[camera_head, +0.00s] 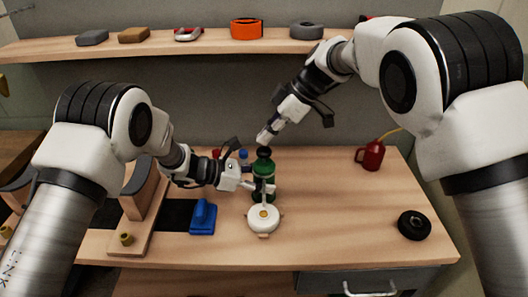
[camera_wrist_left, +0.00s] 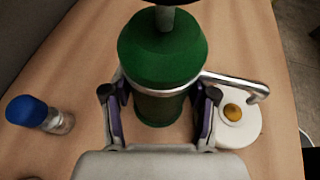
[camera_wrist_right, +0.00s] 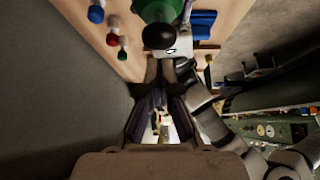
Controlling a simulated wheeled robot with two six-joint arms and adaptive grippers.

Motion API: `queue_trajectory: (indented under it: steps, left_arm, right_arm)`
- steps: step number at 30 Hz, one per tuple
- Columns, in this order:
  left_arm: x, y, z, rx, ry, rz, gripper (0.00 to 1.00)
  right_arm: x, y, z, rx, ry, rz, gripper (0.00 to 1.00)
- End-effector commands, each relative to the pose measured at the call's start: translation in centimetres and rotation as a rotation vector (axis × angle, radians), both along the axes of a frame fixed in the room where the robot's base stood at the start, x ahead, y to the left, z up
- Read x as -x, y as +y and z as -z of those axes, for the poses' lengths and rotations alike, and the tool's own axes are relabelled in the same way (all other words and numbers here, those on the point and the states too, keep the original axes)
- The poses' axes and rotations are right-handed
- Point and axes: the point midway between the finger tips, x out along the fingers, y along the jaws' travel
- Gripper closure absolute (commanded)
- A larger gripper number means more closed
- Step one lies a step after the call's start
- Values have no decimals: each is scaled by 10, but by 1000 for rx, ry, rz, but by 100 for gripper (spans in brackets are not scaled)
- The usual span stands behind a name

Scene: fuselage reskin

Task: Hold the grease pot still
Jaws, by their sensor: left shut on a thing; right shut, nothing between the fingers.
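The grease pot is taken to be the green pot (camera_head: 264,168) with a dark knob on top, standing upright on the workbench (camera_head: 330,190). My left gripper (camera_head: 260,187) is shut around its body from the left. In the left wrist view one finger of the left gripper (camera_wrist_left: 158,115) is on each side of the green pot (camera_wrist_left: 165,55). My right gripper (camera_head: 266,137) is shut and empty, just above the knob. In the right wrist view the dark knob (camera_wrist_right: 159,36) is just beyond its fingertips; whether they touch it is unclear.
A white round part (camera_head: 263,224) with a brass centre sits in front of the pot. A blue-capped bottle (camera_head: 244,158) stands behind left, a blue tool (camera_head: 203,218) front left. A red can (camera_head: 371,156) and black roll (camera_head: 414,225) are right. A shelf (camera_head: 150,48) runs behind.

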Motion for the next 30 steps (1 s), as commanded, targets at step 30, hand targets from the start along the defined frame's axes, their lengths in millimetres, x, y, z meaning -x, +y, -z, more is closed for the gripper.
queue_trajectory:
  steps: [30]
  left_arm:
    - [0, 0, 1, -1, 1, 0, 100]
  right_arm:
    - [0, 0, 20, 0, 1, 0, 100]
